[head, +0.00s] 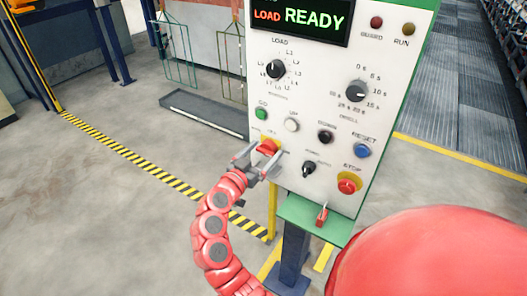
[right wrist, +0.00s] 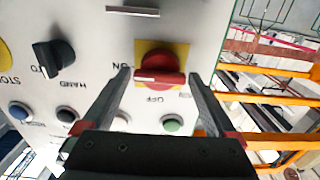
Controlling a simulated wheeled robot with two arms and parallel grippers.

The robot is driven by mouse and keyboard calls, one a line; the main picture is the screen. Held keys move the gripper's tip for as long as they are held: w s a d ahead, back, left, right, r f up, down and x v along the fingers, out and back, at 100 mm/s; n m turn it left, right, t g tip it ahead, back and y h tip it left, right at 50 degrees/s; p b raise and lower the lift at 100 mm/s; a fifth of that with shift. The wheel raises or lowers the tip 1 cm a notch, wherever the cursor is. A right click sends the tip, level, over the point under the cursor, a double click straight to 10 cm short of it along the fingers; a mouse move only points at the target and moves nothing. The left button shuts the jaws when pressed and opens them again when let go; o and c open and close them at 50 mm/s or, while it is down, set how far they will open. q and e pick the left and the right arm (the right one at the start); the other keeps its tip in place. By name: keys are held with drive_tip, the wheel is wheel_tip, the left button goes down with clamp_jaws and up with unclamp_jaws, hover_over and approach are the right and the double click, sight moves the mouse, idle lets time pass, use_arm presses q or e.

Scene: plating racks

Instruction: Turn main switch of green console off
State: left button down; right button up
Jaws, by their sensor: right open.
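The green console (head: 409,98) has a white panel with knobs, buttons and a display reading LOAD READY. Its main switch (head: 268,146) is a red rotary handle on a yellow plate, at the panel's lower left. In the right wrist view the main switch (right wrist: 160,66) has its handle bar lying across the picture, with a pale mark on its left half, toward the ON lettering; OFF is below it. My right gripper (head: 264,161) is open at the switch, its fingers (right wrist: 160,78) on either side of the handle with gaps. My left gripper is not in view.
The black selector (head: 309,169) and red stop button (head: 347,186) sit right of the switch; the green button (head: 261,114) is above it. A small red padlock-like part (head: 321,216) is on the lower green ledge. Floor at left is clear.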

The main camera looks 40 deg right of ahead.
drive_tip(key=c, duration=1.2)
